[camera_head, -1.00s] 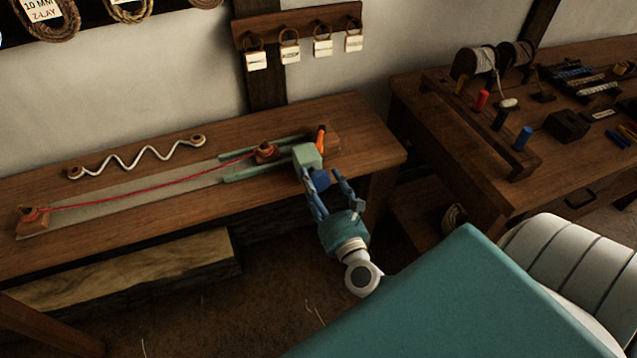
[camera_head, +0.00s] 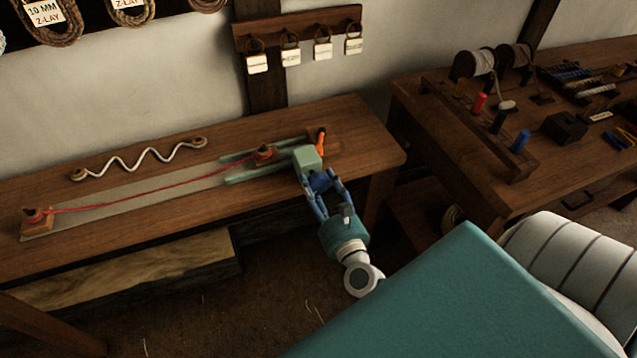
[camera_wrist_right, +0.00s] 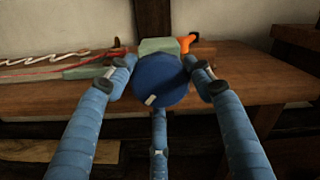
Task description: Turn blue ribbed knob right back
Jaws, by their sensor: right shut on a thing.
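The blue ribbed knob (camera_wrist_right: 162,84) faces the right wrist camera, with a small white mark at its lower left edge. It sits on the front of a pale green block (camera_head: 306,158) on the bench. In the head view only part of the blue knob (camera_head: 320,181) shows between the fingers. My right gripper (camera_head: 322,190) reaches up from below and is shut on the knob. In the wrist view its fingers (camera_wrist_right: 160,88) are at the knob's left and right sides, with a third finger below. My left gripper is not in view.
An orange handle (camera_head: 321,141) stands behind the green block. A red cord (camera_head: 150,189) runs left along the wooden bench (camera_head: 130,245) to an orange-topped post (camera_head: 36,217). A white wavy cord (camera_head: 140,159) lies behind it. A second bench (camera_head: 480,195) with tools stands right.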

